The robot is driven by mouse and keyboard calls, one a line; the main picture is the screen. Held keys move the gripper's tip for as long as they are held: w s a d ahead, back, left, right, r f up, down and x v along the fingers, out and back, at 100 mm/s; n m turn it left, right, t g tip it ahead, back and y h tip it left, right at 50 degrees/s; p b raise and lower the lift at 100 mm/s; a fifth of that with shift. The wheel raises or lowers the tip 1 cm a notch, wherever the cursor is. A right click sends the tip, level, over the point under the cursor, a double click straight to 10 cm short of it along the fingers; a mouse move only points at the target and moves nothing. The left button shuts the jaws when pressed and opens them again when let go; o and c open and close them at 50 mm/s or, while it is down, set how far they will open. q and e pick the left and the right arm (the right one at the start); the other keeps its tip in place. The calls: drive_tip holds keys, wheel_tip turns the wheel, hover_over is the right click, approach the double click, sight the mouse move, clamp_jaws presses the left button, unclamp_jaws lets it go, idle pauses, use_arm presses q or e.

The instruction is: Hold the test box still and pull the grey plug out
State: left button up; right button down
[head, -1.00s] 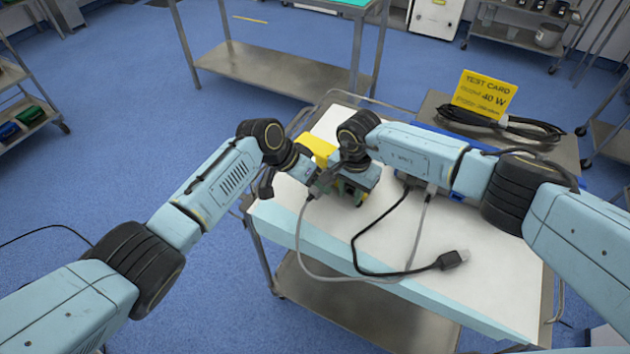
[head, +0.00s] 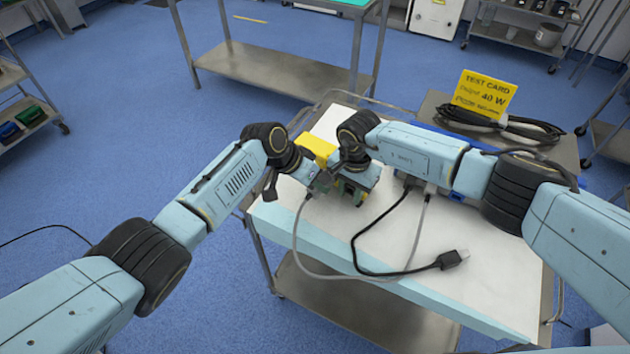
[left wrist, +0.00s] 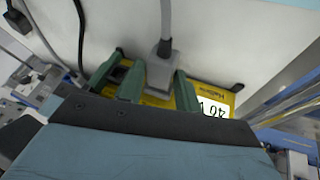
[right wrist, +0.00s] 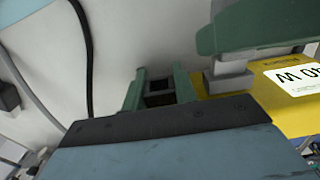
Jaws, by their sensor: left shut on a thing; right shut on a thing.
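The yellow test box (head: 318,147) lies on the white-topped cart, partly hidden behind my wrists. Its 40 W label shows in both wrist views, and the box itself shows in the right wrist view (right wrist: 282,108). My left gripper (left wrist: 158,84) is shut on the grey plug (left wrist: 161,70), whose grey cable runs away from it. The plug is up against the box; how deep it sits, I cannot tell. My right gripper (right wrist: 158,86) is shut on a dark, square-holed part at the box's end, beside the plug. In the head view both grippers are close together.
The grey cable (head: 330,276) loops across the white cart top (head: 470,290). A black cable ends in a loose black plug (head: 453,259) there. A yellow test card (head: 484,95) stands behind a coiled black cable (head: 500,125) on a metal surface to the right.

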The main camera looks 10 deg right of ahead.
sight(311, 194)
use_arm(q)
drive_tip(key=o, duration=0.4)
drive_tip(key=shift+d, duration=0.1)
drive_tip(key=c, duration=0.5)
use_arm(e)
drive_tip(key=shift+a, duration=0.1)
use_arm(q)
drive_tip(key=shift+s+d+r+n+y, duration=0.2)
drive_tip(key=shift+n+y, duration=0.1)
drive_tip(key=shift+n, duration=0.1)
drive_tip(key=shift+s+a, duration=0.15)
drive_tip(key=shift+s, duration=0.05)
drive_tip(key=shift+c, duration=0.2)
use_arm(e)
drive_tip(key=shift+w, duration=0.1)
use_arm(q)
drive_tip(key=shift+s+a, duration=0.2)
drive_tip(key=shift+s, duration=0.1)
drive_tip(key=shift+s+a, duration=0.25)
drive_tip(key=shift+a, duration=0.15)
clamp_jaws()
drive_tip(key=shift+a, duration=0.1)
drive_tip(key=shift+s+a+r+n, duration=0.1)
drive_tip(key=shift+s+a+n, duration=0.2)
drive_tip(key=shift+a+n, duration=0.25)
drive_tip(key=shift+d, duration=0.1)
